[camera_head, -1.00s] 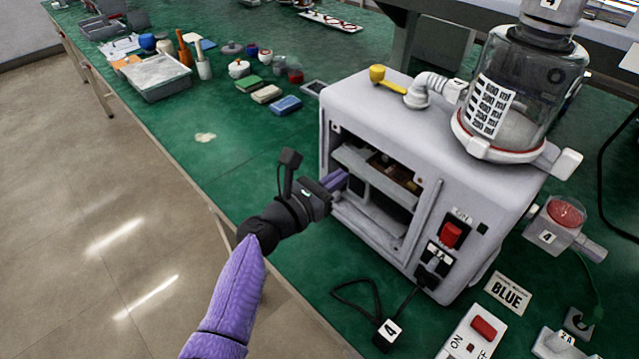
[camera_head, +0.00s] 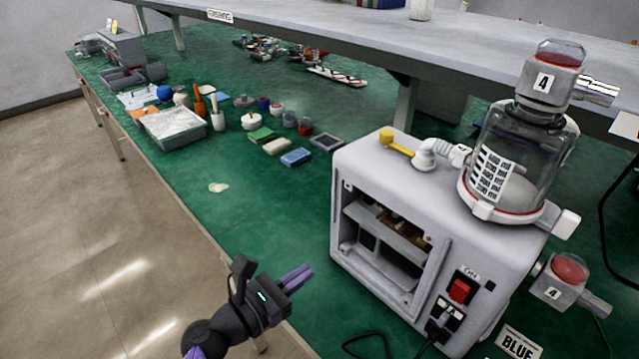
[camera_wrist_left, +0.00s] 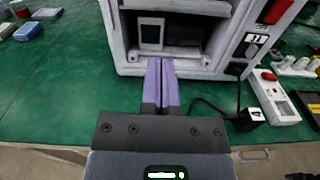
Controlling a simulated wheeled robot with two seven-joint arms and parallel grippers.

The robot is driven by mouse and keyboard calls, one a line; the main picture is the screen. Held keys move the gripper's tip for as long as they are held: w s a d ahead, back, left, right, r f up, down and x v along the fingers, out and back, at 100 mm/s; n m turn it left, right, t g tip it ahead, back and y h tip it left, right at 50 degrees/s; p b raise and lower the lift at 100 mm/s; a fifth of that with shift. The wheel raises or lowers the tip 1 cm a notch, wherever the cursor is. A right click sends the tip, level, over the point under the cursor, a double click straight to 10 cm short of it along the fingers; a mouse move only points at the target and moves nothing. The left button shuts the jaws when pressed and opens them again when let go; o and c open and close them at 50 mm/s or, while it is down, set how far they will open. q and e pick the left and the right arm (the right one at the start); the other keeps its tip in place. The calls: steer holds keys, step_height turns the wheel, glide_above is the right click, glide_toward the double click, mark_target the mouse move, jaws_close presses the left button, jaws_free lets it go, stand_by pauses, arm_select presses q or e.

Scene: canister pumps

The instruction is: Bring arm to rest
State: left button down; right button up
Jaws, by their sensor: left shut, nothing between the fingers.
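My left gripper (camera_head: 296,279) has purple fingers. It is in front of and to the left of the white pump unit (camera_head: 447,262), apart from it. In the left wrist view the purple fingers (camera_wrist_left: 161,82) lie side by side, shut and empty, pointing at the open front of the pump unit (camera_wrist_left: 125,40). The unit's open compartment (camera_head: 385,240) shows a shelf and parts inside. My right gripper is in neither view.
A clear canister (camera_head: 517,155) stands on the unit. A red switch (camera_head: 459,290) is on its front. Sponges (camera_head: 296,158), a grey tray (camera_head: 176,140) and jars lie further back on the green bench. The bench left of the unit is mostly clear.

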arm_select(q)
steer(key=s+a+f+m+g+y, duration=0.1)
steer(key=s+f+m+g+y, duration=0.5)
steer(key=s+m, duration=1)
steer(key=s+a+f+m+g+y, duration=0.1)
steer(key=s+a+m+g+y, duration=0.2)
steer(key=s+a+m+y, duration=0.6)
step_height(320, 180, down, 17)
steer(key=m+g+h, duration=0.2)
steer(key=m, duration=0.1)
steer(key=s+a+f, duration=0.3)
steer(key=s+f, duration=0.8)
steer(key=s, duration=0.2)
steer(key=shift+a+f+m+g, duration=0.15)
steer(key=shift+a+m+g, duration=0.15)
steer(key=shift+a+g, duration=0.1)
